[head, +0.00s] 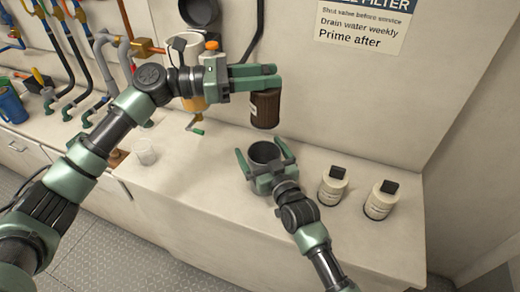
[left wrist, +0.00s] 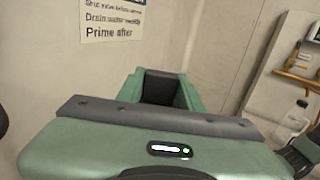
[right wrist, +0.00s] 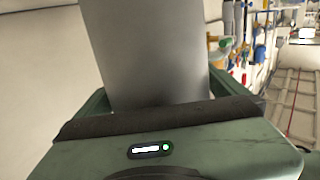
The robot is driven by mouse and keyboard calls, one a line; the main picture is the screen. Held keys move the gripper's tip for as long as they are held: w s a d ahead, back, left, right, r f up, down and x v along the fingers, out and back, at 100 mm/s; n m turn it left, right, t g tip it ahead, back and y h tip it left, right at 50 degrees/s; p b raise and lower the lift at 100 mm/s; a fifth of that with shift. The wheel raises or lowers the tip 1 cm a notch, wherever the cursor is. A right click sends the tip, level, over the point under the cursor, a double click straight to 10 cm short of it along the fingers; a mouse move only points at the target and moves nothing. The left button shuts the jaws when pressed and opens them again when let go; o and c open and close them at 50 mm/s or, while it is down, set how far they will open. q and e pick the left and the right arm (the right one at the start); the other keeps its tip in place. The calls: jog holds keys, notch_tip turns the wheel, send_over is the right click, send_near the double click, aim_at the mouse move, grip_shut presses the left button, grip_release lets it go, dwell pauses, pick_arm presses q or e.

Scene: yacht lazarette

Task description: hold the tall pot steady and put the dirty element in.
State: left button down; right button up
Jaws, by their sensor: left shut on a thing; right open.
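The dirty element (head: 265,110) is a dark brown cylinder hanging upright from my left gripper (head: 272,76), which is shut on its top. In the left wrist view a dark top (left wrist: 163,86) shows between the fingers. The tall pot (head: 264,151) is a grey, open-topped cylinder on the white counter. The element is in the air above the pot and apart from it. My right gripper (head: 264,163) is open, with a finger on either side of the pot; I cannot tell whether they touch it. The pot's grey wall (right wrist: 150,55) fills the middle of the right wrist view.
Two white bottles with black caps (head: 332,186) (head: 381,200) stand on the counter (head: 240,215) right of the pot. A clear cup (head: 144,151) stands at the left. A filter housing with a green drain tap (head: 196,126) is on the wall behind my left arm. Pipes and valves fill the far left.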

jog(key=c, duration=1.5)
jog(key=shift+o, duration=0.2)
